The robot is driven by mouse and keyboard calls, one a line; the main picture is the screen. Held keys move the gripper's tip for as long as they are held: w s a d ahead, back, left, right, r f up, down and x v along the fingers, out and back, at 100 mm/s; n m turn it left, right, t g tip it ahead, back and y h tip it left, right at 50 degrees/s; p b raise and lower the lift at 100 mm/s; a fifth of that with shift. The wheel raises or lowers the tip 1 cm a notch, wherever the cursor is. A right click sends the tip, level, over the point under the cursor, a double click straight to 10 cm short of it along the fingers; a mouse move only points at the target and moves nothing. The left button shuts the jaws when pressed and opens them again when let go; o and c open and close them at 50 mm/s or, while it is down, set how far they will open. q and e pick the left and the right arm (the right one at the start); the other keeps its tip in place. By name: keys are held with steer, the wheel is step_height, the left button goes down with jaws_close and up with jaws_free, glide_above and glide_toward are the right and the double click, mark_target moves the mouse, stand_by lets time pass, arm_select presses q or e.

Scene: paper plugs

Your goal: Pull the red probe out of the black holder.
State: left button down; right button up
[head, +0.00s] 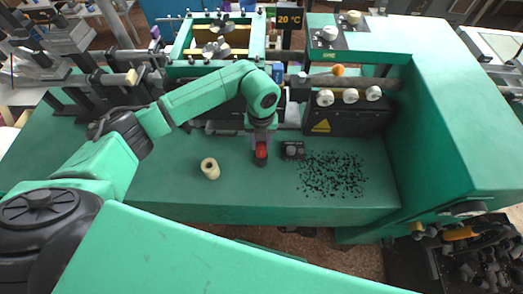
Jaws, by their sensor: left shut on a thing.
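The red probe (261,150) is upright near the middle of the green table in the head view. Its lower end meets a small black holder (261,162) on the table; I cannot tell how deep it sits there. My left gripper (261,142) comes down from above and is shut on the red probe. The gripper hides the probe's upper part. My right gripper is not in view.
A cream spool (209,168) stands left of the probe. A small black block (293,150) stands close on the right, beside scattered black bits (332,175). A black box with white knobs (347,118) is behind. The green table (170,185) is clear in front.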

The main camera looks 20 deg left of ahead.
arm_select(q)
steer(key=shift+r, duration=0.25)
steer(key=shift+r+p, duration=1.45)
steer(key=shift+r, duration=0.6)
steer(key=shift+r+p, duration=0.9)
steer(key=shift+r, duration=0.65)
